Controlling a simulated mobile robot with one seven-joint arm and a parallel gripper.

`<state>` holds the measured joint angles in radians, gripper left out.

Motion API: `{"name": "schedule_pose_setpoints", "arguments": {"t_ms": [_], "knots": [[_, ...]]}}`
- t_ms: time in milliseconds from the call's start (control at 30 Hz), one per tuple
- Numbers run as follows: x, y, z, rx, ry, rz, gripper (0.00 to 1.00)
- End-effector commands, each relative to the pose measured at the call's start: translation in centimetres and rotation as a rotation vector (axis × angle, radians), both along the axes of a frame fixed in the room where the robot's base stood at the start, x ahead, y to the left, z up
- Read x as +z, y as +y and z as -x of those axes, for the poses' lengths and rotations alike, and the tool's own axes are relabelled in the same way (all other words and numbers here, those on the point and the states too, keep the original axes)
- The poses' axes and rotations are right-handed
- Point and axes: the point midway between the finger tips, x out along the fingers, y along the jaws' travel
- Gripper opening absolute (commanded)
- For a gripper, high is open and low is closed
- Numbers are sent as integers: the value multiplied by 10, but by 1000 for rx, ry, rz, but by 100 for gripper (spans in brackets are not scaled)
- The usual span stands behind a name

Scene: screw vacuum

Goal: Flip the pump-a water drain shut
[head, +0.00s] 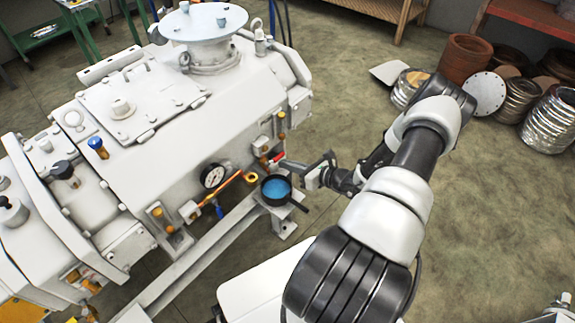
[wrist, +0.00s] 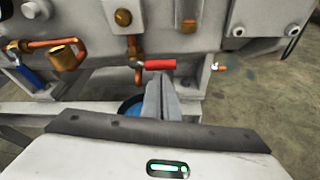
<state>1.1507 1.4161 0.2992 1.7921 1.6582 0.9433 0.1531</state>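The white pump (head: 150,130) fills the left half of the head view. On its near side a small brass drain valve (wrist: 133,50) carries a red lever (wrist: 160,65), which lies about level and points right in the wrist view. The red lever also shows in the head view (head: 277,158). A black pan of blue water (head: 276,188) sits below the valve. My gripper (wrist: 162,82) has its two fingers together, tips just below the red lever. I cannot tell if they touch it. In the head view my gripper (head: 305,177) is right of the lever.
A blue-handled valve (wrist: 25,78) with copper pipe is to the left. A round gauge (head: 213,176) is on the pump's side. A grey frame rail (head: 200,255) runs below. Drums and pots (head: 465,58) stand at the back right; the floor between is clear.

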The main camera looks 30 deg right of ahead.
Motion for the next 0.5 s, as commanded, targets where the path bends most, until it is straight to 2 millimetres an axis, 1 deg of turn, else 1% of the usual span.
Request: {"name": "schedule_pose_setpoints", "arguments": {"t_ms": [333, 433, 500], "knots": [[20, -1, -3, -2, -11, -1, 0], [21, -1, -4, -1, -13, -1, 0], [17, -1, -3, 0, -13, -1, 0]]}}
